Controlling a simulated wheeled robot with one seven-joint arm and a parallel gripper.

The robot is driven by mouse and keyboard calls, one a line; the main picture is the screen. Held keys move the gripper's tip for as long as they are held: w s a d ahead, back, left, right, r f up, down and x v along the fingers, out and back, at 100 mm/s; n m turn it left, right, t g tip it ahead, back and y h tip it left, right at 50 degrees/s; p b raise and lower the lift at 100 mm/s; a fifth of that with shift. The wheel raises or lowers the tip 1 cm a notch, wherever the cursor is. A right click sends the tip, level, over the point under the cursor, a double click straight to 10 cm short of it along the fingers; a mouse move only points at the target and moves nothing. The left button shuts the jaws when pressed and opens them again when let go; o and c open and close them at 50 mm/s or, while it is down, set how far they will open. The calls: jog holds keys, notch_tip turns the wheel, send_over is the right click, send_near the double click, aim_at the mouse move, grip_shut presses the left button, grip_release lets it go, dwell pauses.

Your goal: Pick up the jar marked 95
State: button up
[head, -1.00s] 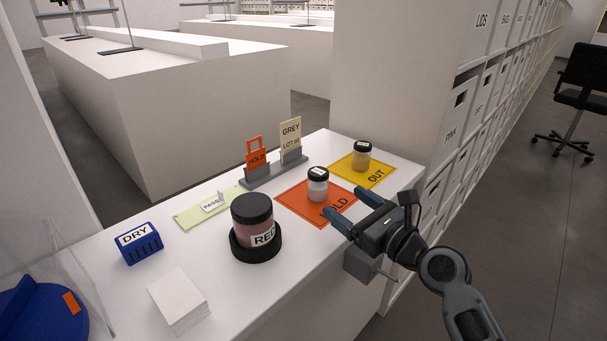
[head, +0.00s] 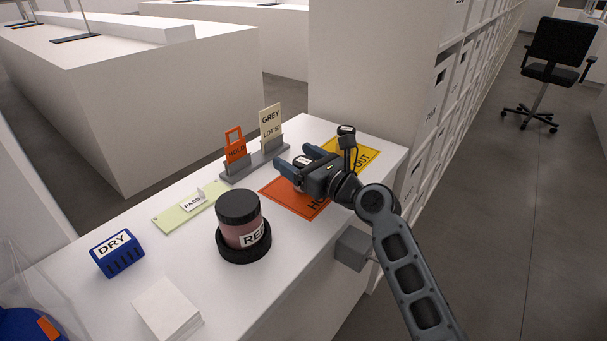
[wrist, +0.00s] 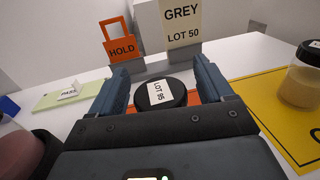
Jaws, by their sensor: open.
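The jar marked 95 shows in the wrist view as a black lid (wrist: 160,94) with a white label reading LOT 95. It stands between the two open fingers of my gripper (wrist: 162,88), with a small gap visible on either side. In the head view my gripper (head: 292,163) is over the orange HOLD mat (head: 288,196). There the jar (head: 301,160) is mostly hidden by the gripper, with only part of its lid showing. The jar's body is hidden in the wrist view.
A second jar (wrist: 303,78) with a tan filling stands on the yellow OUT mat (head: 364,159), right of the gripper.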

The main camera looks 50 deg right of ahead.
jog(key=shift+w, duration=0.25)
jog(key=shift+c, duration=0.4)
jog(key=c, duration=1)
jog(key=shift+r, duration=0.1)
